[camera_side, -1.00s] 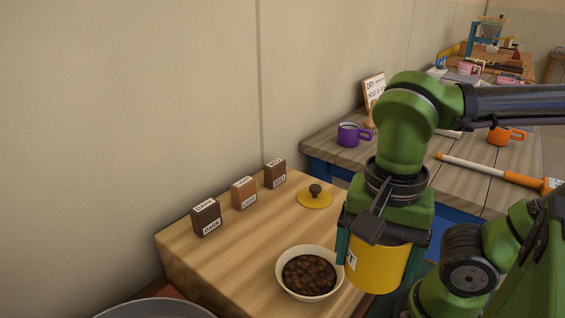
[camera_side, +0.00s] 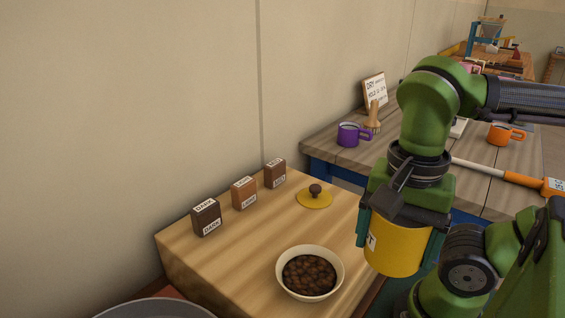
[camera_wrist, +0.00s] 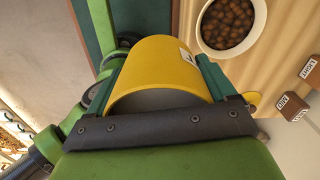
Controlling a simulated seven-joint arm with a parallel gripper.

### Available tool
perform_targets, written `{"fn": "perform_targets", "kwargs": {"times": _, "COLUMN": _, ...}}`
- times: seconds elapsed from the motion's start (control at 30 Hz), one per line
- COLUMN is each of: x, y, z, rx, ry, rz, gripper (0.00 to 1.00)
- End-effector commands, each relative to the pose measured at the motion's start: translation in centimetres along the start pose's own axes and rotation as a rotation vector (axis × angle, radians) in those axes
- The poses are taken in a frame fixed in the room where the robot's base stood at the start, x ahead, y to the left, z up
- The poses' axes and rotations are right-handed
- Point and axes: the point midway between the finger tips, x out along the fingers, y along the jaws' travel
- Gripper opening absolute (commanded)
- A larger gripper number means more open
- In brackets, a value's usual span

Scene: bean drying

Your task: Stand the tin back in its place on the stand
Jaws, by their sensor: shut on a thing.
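The yellow tin (camera_side: 397,248) is held in my gripper (camera_side: 405,235), in the side view at the right of the wooden stand. The tin looks upright, with part of a white label at its left edge. In the wrist view the tin (camera_wrist: 155,68) lies between the two green fingers of my gripper (camera_wrist: 160,85), which are shut on its sides. The wooden stand (camera_side: 240,255) carries a white bowl of dark beans (camera_side: 310,273) near its front. A yellow lid with a dark knob (camera_side: 315,197) lies at its back right. The tin's underside is hidden.
Three small labelled blocks, dark (camera_side: 206,217), mid-brown (camera_side: 244,193) and brown (camera_side: 275,173), stand along the wall. A table behind holds a purple mug (camera_side: 349,134), an orange mug (camera_side: 502,134) and an orange-and-white tool (camera_side: 500,171). The stand between bowl and lid is clear.

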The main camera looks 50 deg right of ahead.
Motion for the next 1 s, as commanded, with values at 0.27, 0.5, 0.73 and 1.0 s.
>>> {"fn": "perform_targets", "kwargs": {"times": 0.27, "x": 1.3, "y": -7.0, "z": -9.6, "rx": 0.375, "ry": -0.001, "rz": 0.006, "gripper": 0.42}}
{"fn": "perform_targets", "kwargs": {"times": 0.5, "x": 3.0, "y": -9.2, "z": -18.5, "rx": 0.568, "ry": 0.001, "rz": 0.000, "gripper": 0.42}}
{"fn": "perform_targets", "kwargs": {"times": 0.73, "x": 4.2, "y": -9.9, "z": -21.2, "rx": 0.563, "ry": 0.003, "rz": 0.000, "gripper": 0.42}}
{"fn": "perform_targets", "kwargs": {"times": 1.0, "x": 7.6, "y": -10.0, "z": -21.2, "rx": 0.556, "ry": 0.003, "rz": -0.001, "gripper": 0.42}}
